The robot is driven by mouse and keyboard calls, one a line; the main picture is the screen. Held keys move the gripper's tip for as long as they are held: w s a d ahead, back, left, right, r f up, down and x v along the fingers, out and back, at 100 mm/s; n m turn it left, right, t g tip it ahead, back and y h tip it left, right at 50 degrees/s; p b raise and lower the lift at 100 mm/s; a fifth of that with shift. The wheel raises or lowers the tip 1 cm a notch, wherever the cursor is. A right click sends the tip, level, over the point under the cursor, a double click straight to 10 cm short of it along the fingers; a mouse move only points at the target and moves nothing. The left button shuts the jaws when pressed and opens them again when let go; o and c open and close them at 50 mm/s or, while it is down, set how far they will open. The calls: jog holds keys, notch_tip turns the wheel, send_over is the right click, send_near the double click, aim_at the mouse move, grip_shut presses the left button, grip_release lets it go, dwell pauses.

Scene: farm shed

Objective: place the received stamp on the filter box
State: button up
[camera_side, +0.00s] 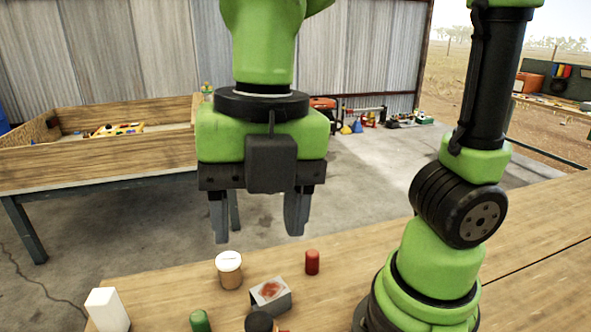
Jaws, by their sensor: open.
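My gripper (258,222) is open and empty, pointing down above the wooden table's far edge. A small grey box with a red mark on its top (272,296) sits on the table below it; it may be the filter box, but I cannot read a label. A dark round knob with a bit of brown beside it (260,322) shows at the bottom edge, close to the grey box; it looks like the stamp's handle. Its lower part is cut off by the frame.
A white-lidded brown jar (229,270) stands left of the grey box, a red cylinder (312,262) to its right. A green cylinder (200,321) and a white block (107,310) are at the front left. My arm's base occupies the right.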

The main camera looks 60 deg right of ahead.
jog(key=s+d+r+m+t, duration=0.1)
jog(key=d+m, duration=0.4)
jog(key=m, duration=1)
jog(key=s+d+r+m+t+y, duration=0.1)
jog(key=d+r+m+t, duration=0.2)
jog(key=m, duration=1.2)
jog(key=d+t, duration=0.2)
jog(key=shift+d+r+m+t, duration=0.15)
jog(key=shift+d+m+t, duration=0.15)
jog(key=shift+m, duration=0.1)
